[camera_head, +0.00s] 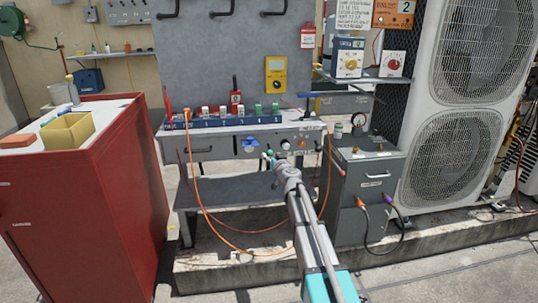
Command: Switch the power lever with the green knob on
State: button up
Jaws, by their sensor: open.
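My gripper (270,159) is at the end of my arm, in front of the workbench's front panel. It is small in view; its open jaws are hard to make out, and I see nothing clearly held. Small green and red spots show at its tip, too small to tell apart. On the bench top, a row of small pieces stands behind a blue numbered strip (232,122); a green-topped piece (275,108) is toward its right end. I cannot tell for sure which part is the power lever with the green knob, or its position.
The grey workbench (300,128) has several knobs on its front panel. An orange cable (199,200) hangs before it. A red cabinet (105,200) stands left, a grey cabinet (367,180) right, beside a large fan condenser (450,150). A yellow meter (276,75) hangs behind.

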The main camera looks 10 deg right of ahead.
jog(key=shift+w+a, duration=0.25)
jog(key=shift+w, duration=0.9)
